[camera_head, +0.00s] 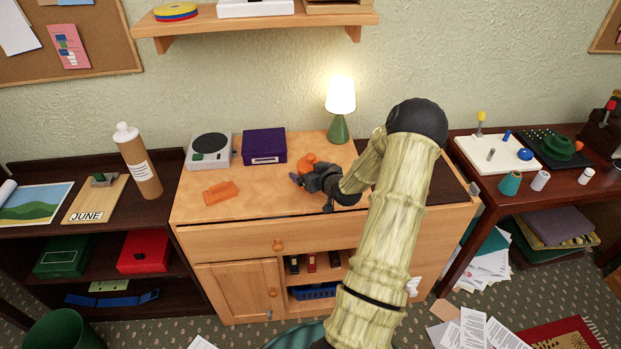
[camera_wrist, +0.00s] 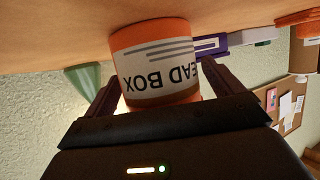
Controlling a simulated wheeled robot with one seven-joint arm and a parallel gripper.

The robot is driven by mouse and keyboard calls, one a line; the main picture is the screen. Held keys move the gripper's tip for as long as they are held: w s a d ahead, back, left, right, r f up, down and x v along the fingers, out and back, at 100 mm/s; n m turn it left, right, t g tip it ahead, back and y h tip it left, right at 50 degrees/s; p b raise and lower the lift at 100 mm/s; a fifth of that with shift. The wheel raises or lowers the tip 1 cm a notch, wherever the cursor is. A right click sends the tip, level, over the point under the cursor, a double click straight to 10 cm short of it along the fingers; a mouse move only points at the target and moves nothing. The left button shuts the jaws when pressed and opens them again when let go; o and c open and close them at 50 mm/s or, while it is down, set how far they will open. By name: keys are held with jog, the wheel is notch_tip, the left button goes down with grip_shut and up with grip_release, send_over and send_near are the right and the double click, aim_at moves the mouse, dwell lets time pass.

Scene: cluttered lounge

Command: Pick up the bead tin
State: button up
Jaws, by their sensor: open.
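The bead tin (camera_wrist: 158,62) is an orange round container with a white label reading "BEAD BOX", upside down in the wrist view. It stands on the wooden cabinet top (camera_head: 250,207), where a little of its orange (camera_head: 307,159) shows past my gripper in the head view. My gripper (camera_head: 305,181) is low over the cabinet top. In the wrist view the fingers of my gripper (camera_wrist: 160,74) are apart, one on each side of the tin. I cannot tell whether either finger touches it.
A green lamp (camera_head: 339,128) stands behind my gripper. A purple box (camera_head: 264,146), a grey device (camera_head: 210,151) and an orange object (camera_head: 220,192) lie to the left. The front middle of the cabinet top is clear. A shelf (camera_head: 255,24) hangs above.

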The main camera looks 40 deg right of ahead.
aim_at(310, 154)
jog(key=c, duration=1.3)
jog(key=shift+o, duration=0.2)
jog(key=shift+r, duration=0.1)
notch_tip(310, 154, up, 10)
jog(key=shift+f, duration=0.1)
